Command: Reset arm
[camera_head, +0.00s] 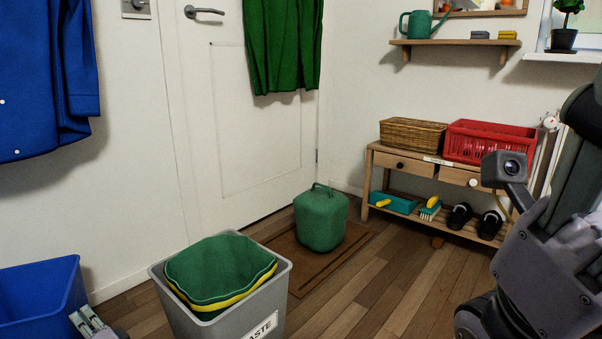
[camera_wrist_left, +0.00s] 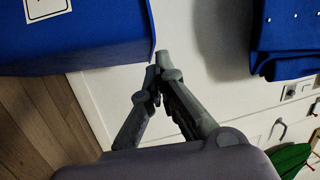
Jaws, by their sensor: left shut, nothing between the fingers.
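My left gripper (camera_head: 88,321) shows at the bottom left of the head view, between a blue bin and a grey waste bin. In the left wrist view its two fingers (camera_wrist_left: 155,75) meet at the tips, shut with nothing between them. My right arm fills the right edge of the head view, and its gripper is not clearly in view.
A blue bin (camera_head: 40,300) stands left of my left gripper. A grey waste bin (camera_head: 272,291) with a green and yellow liner stands right of it. A green bag (camera_head: 321,218) sits on a brown mat (camera_head: 283,247). A wooden bench (camera_head: 372,180) holds baskets.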

